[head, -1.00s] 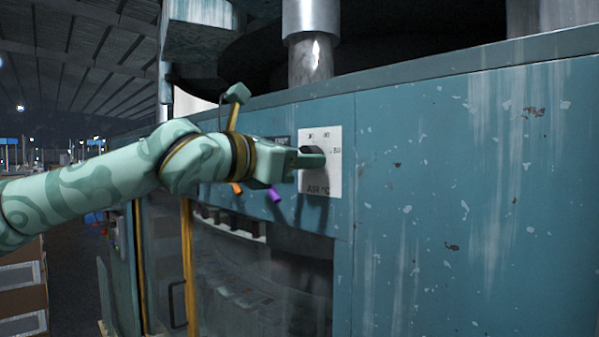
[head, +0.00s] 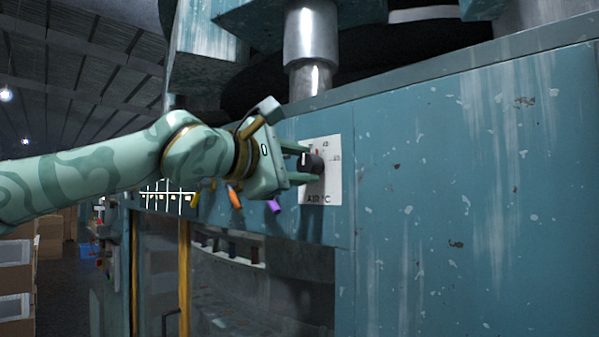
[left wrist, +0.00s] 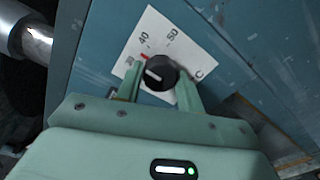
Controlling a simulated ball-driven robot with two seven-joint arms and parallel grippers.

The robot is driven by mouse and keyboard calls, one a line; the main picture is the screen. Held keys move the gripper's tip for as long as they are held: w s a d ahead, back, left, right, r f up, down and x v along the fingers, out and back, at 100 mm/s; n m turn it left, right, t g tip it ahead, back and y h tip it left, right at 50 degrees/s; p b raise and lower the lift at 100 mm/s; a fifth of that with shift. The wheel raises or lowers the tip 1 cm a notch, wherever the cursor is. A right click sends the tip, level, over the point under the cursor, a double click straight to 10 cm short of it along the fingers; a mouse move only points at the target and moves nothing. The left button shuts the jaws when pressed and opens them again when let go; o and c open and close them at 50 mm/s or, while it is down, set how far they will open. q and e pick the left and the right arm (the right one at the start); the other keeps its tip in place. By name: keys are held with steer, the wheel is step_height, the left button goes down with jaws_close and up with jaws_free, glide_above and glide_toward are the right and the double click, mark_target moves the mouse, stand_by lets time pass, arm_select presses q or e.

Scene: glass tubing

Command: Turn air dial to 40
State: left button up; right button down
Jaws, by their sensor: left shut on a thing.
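The air dial is a black round knob (head: 312,163) on a white plate (head: 333,185) marked "AIR °C", fixed to the teal panel. My left gripper (head: 299,163) is shut on the knob, with one finger above and one below it in the head view. In the left wrist view the knob (left wrist: 161,73) sits between the two fingertips (left wrist: 160,84). Its white pointer line points toward the 30 side of the scale. The numbers 40 and 50 show further round, and a small red mark lies near the knob between 30 and 40. My right gripper is out of view.
The teal panel (head: 440,180) is wide and flat to the right of the dial. An orange peg (head: 234,198) and a purple peg (head: 273,206) show below my gripper. A glazed opening (head: 255,285) lies under them. A metal column (head: 311,50) stands above.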

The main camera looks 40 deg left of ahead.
arm_select(q)
steer(key=shift+m, duration=2.1)
steer(key=shift+b, duration=0.3)
steer(key=o, duration=1)
steer(key=s+b, duration=0.1)
steer(key=s, duration=0.4)
steer(key=s+a+b, duration=0.1)
steer(key=s, duration=0.5)
steer(key=s+b, duration=0.1)
steer(key=s, duration=0.4)
steer(key=shift+s+a+r+b, duration=0.15)
steer(key=shift+b, duration=0.15)
